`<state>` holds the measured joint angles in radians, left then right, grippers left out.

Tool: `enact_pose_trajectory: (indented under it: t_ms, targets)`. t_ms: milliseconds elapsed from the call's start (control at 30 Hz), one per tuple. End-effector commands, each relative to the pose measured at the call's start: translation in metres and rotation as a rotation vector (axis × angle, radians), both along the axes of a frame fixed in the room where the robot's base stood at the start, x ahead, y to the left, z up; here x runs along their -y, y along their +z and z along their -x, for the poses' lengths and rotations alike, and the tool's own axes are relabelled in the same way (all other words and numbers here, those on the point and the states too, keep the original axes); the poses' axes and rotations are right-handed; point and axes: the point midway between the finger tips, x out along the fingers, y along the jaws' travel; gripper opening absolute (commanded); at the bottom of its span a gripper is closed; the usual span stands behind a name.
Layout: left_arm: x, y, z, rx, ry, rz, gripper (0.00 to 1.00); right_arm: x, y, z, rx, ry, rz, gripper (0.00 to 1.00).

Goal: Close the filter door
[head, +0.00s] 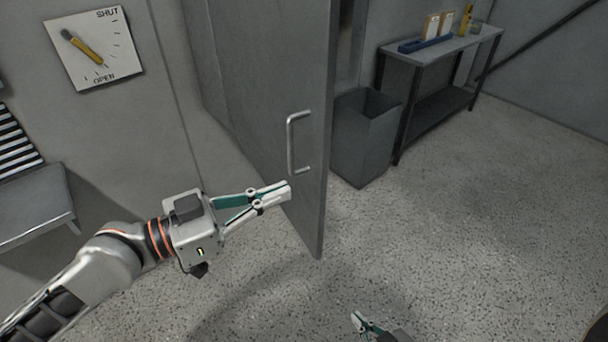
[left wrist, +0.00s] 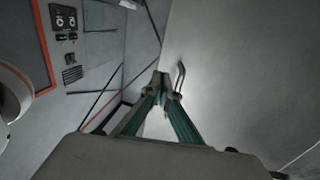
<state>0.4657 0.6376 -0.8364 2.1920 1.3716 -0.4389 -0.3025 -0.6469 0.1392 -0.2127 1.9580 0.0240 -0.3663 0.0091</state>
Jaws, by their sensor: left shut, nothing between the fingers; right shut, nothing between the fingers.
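The filter door (head: 265,90) is a tall grey panel standing open, swung out from the wall into the room. A silver bar handle (head: 291,143) is fixed near its free edge. My left gripper (head: 288,190) is shut and empty, its tips in front of the door face just below the handle; I cannot tell whether they touch. In the left wrist view the door (left wrist: 240,70) fills the right side, with the handle (left wrist: 180,76) just beyond the shut fingertips (left wrist: 163,80). My right gripper (head: 356,318) shows only partly at the bottom edge, shut.
A wall dial plate (head: 112,68) reads SHUT and OPEN, with a yellow pointer. A grey bin (head: 364,145) and a side table (head: 480,42) with small items stand beyond the door. A metal bench (head: 35,210) is at left. Floor right of the door is clear.

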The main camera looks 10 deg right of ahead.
Motion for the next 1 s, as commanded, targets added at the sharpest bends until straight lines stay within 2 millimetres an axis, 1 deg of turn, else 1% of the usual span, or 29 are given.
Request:
enact_pose_trajectory:
  t_ms: [33, 200, 400, 567, 1000]
  targets:
    - [0.009, 0.003, -0.002, -0.001, -0.001, 0.003, 0.00, 0.000, 0.005, 0.000, 0.000, 0.000, 0.000, 0.00]
    - [0.031, 0.002, -0.010, -0.001, -0.001, 0.003, 0.00, 0.000, 0.013, 0.000, 0.001, 0.001, 0.000, 0.00]
    - [0.047, 0.001, -0.016, 0.001, -0.001, 0.002, 0.00, 0.000, 0.019, -0.001, 0.005, 0.000, 0.000, 0.00]
    - [0.052, 0.000, -0.018, 0.001, -0.001, 0.002, 0.00, 0.000, 0.021, -0.002, 0.008, 0.000, -0.001, 0.00]
    - [0.054, 0.000, -0.018, 0.001, -0.002, 0.002, 0.00, 0.000, 0.021, -0.002, 0.008, 0.000, -0.001, 0.00]
